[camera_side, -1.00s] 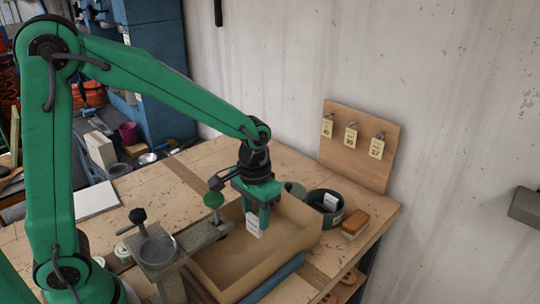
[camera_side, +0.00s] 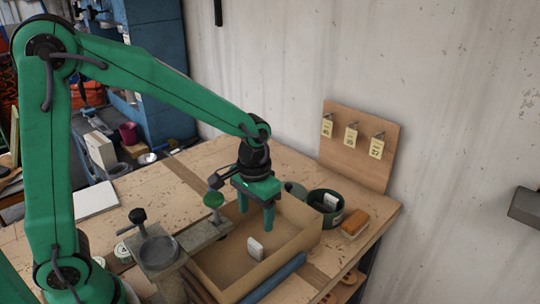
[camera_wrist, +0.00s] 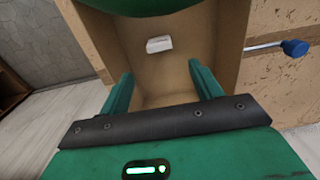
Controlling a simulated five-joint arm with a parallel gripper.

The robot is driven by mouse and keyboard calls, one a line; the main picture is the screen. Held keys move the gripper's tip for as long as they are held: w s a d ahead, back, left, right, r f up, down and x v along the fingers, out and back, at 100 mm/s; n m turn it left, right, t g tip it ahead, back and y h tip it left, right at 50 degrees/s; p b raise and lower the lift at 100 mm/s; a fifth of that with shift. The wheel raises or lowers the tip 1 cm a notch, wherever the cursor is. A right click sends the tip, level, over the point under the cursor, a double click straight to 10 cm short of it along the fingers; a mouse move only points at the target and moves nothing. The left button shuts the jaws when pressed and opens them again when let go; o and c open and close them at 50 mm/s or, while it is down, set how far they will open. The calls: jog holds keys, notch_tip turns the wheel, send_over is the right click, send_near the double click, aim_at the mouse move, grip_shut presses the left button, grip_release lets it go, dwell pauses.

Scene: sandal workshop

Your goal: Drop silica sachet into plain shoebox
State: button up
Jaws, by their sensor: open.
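The plain tan shoebox (camera_side: 300,243) stands open on the bench; it also fills the middle of the wrist view (camera_wrist: 227,45). The white silica sachet (camera_side: 255,248) is within the box, below my fingers and apart from them, standing roughly on edge. It also shows in the wrist view (camera_wrist: 159,44), between the box walls. I cannot tell whether it rests on the box floor or is still falling. My gripper (camera_side: 255,214) is open and empty above the box, with its two green fingers (camera_wrist: 160,72) spread apart.
A dark green bowl (camera_side: 318,213) holding another white packet stands behind the box, beside a brush (camera_side: 355,223). A metal clamp-like fixture (camera_side: 205,236) stands close at the box's left. A board with hanging tags (camera_side: 365,160) is at the back. A blue-handled tool (camera_wrist: 294,48) lies right of the box.

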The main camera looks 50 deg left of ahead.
notch_tip(320, 180, up, 7)
dwell(0.5)
dwell(0.3)
jog(key=s+a+r+t, duration=0.2)
jog(key=s+a, duration=0.2)
jog(key=s, duration=0.3)
jog(key=s+a+r+t, duration=0.3)
jog(key=s, duration=0.4)
jog(key=shift+a+r+t, duration=0.25)
jog(key=shift+a+t, duration=0.05)
jog(key=shift+a, duration=0.1)
